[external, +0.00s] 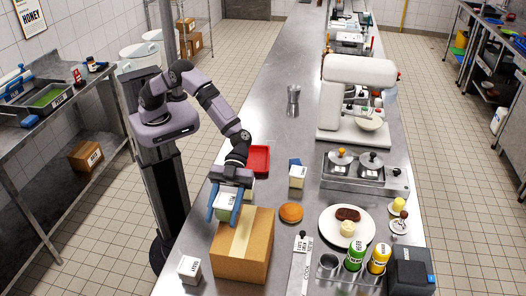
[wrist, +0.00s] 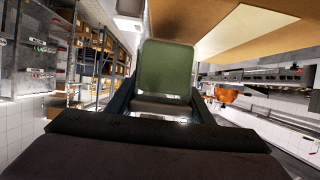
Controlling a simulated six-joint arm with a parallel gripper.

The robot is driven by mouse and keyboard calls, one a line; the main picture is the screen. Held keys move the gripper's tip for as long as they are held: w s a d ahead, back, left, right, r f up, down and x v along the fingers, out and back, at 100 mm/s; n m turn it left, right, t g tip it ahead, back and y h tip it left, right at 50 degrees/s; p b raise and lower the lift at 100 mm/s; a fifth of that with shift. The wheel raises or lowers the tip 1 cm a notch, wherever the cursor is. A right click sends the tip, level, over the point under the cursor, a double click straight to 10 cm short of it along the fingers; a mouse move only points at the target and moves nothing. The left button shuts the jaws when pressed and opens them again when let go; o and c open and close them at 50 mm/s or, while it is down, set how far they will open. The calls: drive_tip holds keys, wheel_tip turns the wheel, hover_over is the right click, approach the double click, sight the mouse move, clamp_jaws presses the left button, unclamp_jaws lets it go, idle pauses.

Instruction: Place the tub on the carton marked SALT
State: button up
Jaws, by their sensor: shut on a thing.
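My gripper (external: 225,212), with blue fingers, is shut on a small pale green tub (external: 222,201) with a white label. In the wrist view the tub (wrist: 166,70) shows as a green block between the fingers. They are at the back left edge of a large brown cardboard box (external: 240,250); I cannot tell whether the tub touches it. Two small white cartons have dark print too small to read: one (external: 189,268) stands left of the cardboard box, the other (external: 297,176) behind it to the right. I cannot tell which is marked SALT.
A red tray (external: 258,160) lies behind my gripper. An orange bun (external: 291,212) and a white plate (external: 334,233) with food are to the right. A steel shaker (external: 293,101) stands farther back. The counter around the shaker is clear.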

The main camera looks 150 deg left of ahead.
sight(227, 194)
drive_tip(key=shift+f, duration=0.5)
drive_tip(key=shift+f, duration=0.15)
drive_tip(key=o, duration=1.1)
drive_tip(key=shift+o, duration=0.2)
drive_tip(key=shift+s+a+r, duration=0.1)
drive_tip(key=shift+a+r, duration=0.05)
drive_tip(key=shift+r, duration=0.05)
drive_tip(key=b+v, duration=0.3)
drive_tip(key=v, duration=0.8)
drive_tip(key=shift+s+a+r, duration=0.2)
drive_tip(key=shift+s, duration=0.05)
drive_tip(key=shift+d, duration=0.1)
